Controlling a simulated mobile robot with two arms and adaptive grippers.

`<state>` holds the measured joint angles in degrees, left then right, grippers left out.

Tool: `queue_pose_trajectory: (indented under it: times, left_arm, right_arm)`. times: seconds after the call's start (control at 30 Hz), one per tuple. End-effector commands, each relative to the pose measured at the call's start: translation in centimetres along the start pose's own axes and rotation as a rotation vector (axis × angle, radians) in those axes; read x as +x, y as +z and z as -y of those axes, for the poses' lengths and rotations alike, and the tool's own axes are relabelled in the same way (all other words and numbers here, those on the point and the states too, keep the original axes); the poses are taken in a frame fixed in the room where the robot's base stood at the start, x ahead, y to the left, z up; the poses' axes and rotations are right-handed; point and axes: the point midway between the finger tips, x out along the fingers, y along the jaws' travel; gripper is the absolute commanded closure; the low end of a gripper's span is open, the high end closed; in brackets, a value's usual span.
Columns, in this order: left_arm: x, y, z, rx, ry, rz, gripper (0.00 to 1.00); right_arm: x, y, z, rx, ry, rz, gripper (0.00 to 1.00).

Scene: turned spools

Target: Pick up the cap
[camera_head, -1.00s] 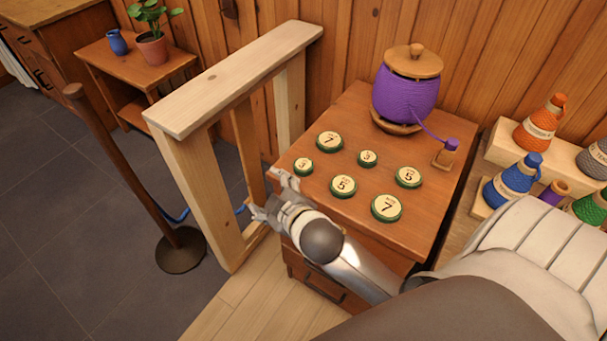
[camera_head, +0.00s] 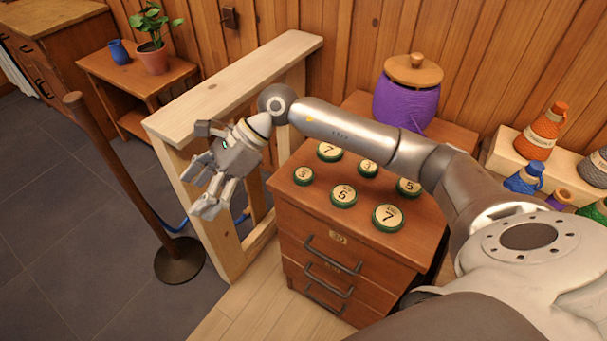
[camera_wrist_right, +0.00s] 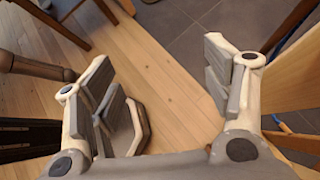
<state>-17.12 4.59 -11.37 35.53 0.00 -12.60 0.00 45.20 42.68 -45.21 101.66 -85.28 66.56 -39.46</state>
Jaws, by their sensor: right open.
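Several round discs with green rims and cream numbered tops lie on the cabinet top; they look like caps, and I cannot tell which is the task's cap. Among them are a small one at left (camera_head: 303,176), a middle 5 (camera_head: 344,196), a front 7 (camera_head: 388,217), a back 7 (camera_head: 329,151) and a right 5 (camera_head: 408,187), partly behind my arm. My right gripper (camera_head: 207,190) is open and empty, left of the cabinet by the pale wooden frame. In the right wrist view its spread fingers (camera_wrist_right: 165,85) show floor between them. My left gripper is not in view.
The drawer cabinet (camera_head: 335,240) stands right of the pale wooden frame (camera_head: 230,85). A purple jar with a wooden lid (camera_head: 413,72) is at the cabinet's back. Coloured cones (camera_head: 541,127) stand on a step at right. A dark post (camera_head: 130,180) is at left.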

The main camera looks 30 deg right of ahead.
Motion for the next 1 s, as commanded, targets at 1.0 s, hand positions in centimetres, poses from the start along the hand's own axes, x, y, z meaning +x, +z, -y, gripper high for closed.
queue_pose_trajectory:
  times: [1.0]
  left_arm:
    - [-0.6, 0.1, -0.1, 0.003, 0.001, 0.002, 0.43]
  right_arm:
    - [-15.2, -19.2, 6.2, -0.057, -0.044, -0.893, 0.27]
